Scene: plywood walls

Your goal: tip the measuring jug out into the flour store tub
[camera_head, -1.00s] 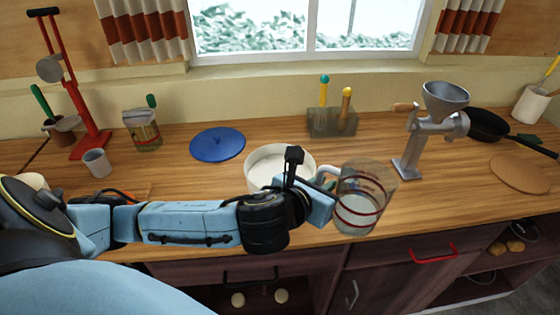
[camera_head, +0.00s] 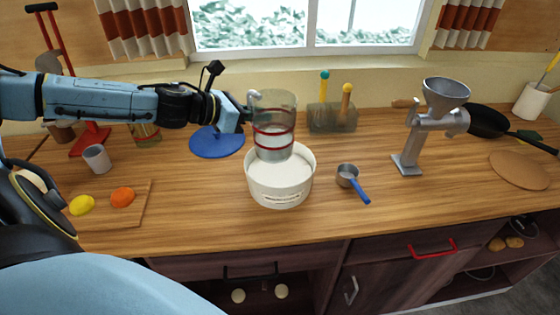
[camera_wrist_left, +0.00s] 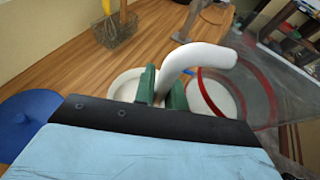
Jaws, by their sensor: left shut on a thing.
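The measuring jug (camera_head: 273,118) is clear with red bands and a white handle (camera_wrist_left: 205,57). It is upright above the back part of the flour store tub, with white contents low inside, seen in the left wrist view. The flour store tub (camera_head: 280,192) is a round cream tub with a label on its front, standing open on the counter. My left gripper (camera_head: 246,112) is shut on the jug's handle, left of the jug; its green fingers (camera_wrist_left: 162,90) grip the handle in the wrist view. The jug partly hides the tub's opening. My right gripper is not in view.
A blue lid (camera_head: 217,142) lies behind-left of the tub. A metal grinder (camera_head: 420,135) stands farther right. A board (camera_head: 135,205) with a lemon and an orange is at left.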

